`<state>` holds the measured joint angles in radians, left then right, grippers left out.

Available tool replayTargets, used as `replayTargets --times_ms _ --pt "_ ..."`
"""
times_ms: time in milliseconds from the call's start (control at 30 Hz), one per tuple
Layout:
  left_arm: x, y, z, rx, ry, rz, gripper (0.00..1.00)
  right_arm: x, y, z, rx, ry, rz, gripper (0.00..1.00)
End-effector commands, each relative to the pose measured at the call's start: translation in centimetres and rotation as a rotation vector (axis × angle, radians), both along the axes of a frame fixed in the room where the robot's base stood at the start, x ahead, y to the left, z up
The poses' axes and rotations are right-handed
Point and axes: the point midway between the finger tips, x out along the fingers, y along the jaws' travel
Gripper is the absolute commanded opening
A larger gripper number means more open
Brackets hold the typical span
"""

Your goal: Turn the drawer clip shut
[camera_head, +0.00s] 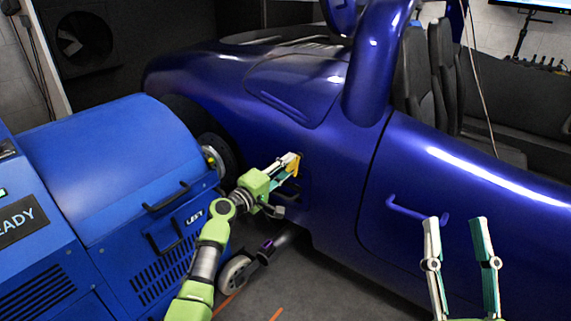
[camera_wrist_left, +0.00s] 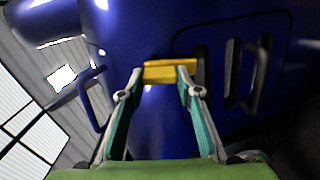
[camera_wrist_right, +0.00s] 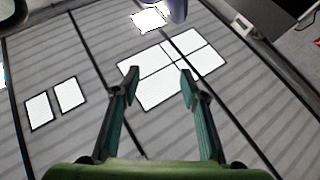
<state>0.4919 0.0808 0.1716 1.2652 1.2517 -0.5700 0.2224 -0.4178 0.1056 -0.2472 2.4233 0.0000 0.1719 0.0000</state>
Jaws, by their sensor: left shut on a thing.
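The yellow-orange clip (camera_head: 296,166) is on the side of the blue car body. In the left wrist view the clip (camera_wrist_left: 160,72) lies sideways across the picture, beside a dark recessed part of an outlined panel (camera_wrist_left: 218,100). My left gripper (camera_head: 289,162) is shut on the clip; its fingertips (camera_wrist_left: 160,76) sit at the clip's two sides. In the head view my gripper hides part of the clip. My right gripper (camera_head: 456,221) is open and empty in front of the car door; it is also open in the right wrist view (camera_wrist_right: 159,75).
A blue handle (camera_head: 415,208) sticks out from the car door above my right gripper. A blue machine (camera_head: 115,170) with dark handles and vents stands at the left. A small caster wheel (camera_head: 234,273) is on the floor below my left arm. Some floor is bare.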

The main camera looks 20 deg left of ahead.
Motion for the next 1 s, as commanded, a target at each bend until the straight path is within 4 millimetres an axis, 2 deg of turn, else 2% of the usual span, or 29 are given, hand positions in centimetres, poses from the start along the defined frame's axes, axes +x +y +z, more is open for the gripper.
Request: replayTargets --times_ms 200,400,867,900,933,1000 --pt "0.0 0.0 -0.1 -0.095 0.037 0.001 0.1 1.4 0.1 -2.2 -0.036 0.124 -0.008 0.4" --pt "-0.1 0.0 -0.1 -0.137 0.052 0.001 0.1 1.9 0.1 -3.3 -0.051 0.177 -0.01 0.4" --pt "-0.1 0.0 -0.2 -0.149 0.055 0.001 0.1 2.0 0.1 -3.6 -0.054 0.19 -0.011 0.4" --pt "-0.1 0.0 -0.2 -0.148 0.055 0.001 0.39 2.0 0.1 -3.6 -0.054 0.19 -0.011 0.4" --pt "-0.1 0.0 -0.2 -0.148 0.055 0.001 0.47 2.0 0.0 -3.6 -0.055 0.189 -0.011 0.4" --pt "-0.1 0.0 -0.2 -0.147 0.054 0.001 0.49 2.0 0.0 -3.6 -0.054 0.19 -0.011 0.4"
